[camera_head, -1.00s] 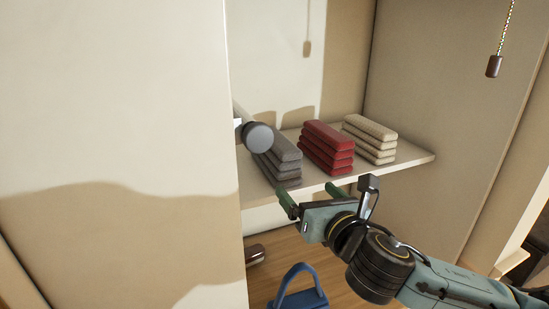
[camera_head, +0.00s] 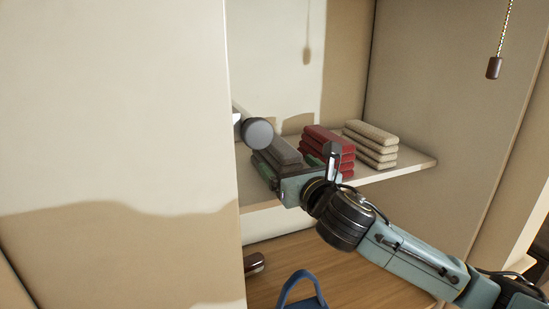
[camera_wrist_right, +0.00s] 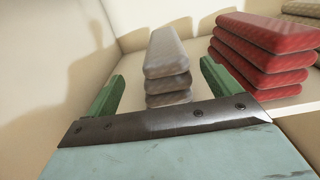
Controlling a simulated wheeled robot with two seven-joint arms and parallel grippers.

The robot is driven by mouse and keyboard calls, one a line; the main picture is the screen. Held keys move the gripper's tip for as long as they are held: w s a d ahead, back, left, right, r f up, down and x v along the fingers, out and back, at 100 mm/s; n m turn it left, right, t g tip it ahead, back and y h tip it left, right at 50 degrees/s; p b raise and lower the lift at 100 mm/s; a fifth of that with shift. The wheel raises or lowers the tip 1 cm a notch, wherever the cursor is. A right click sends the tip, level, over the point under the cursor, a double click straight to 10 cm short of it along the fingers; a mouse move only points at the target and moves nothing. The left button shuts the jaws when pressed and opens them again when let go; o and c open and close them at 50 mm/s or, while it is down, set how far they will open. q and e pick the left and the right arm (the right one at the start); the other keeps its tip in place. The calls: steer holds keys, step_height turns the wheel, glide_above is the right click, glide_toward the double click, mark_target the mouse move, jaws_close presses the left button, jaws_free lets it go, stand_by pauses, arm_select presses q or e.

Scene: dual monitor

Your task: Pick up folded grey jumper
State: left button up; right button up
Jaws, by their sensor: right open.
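The folded grey jumper (camera_head: 280,152) lies as a stack of layers on the shelf, at the left end of the row. In the head view my right gripper (camera_head: 288,166) is in front of it and hides its lower part. In the right wrist view the grey jumper (camera_wrist_right: 168,62) stands between the two green fingers of my right gripper (camera_wrist_right: 160,88), with a gap on each side. The right gripper is open and empty. My left gripper does not show.
A red folded stack (camera_head: 328,142) sits right of the grey one, close to my right finger in the wrist view. A beige stack (camera_head: 372,143) is farther right on the shelf (camera_head: 408,165). A pale panel (camera_head: 115,150) fills the left. A blue bag (camera_head: 302,292) is below.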

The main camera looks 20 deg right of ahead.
steer(key=w, duration=0.4)
steer(key=shift+w+d+r+p, duration=0.15)
steer(key=shift+w+d+p, duration=0.1)
steer(key=shift+p, duration=0.1)
steer(key=c, duration=1.2)
steer(key=shift+c, duration=0.3)
steer(key=shift+r, duration=0.1)
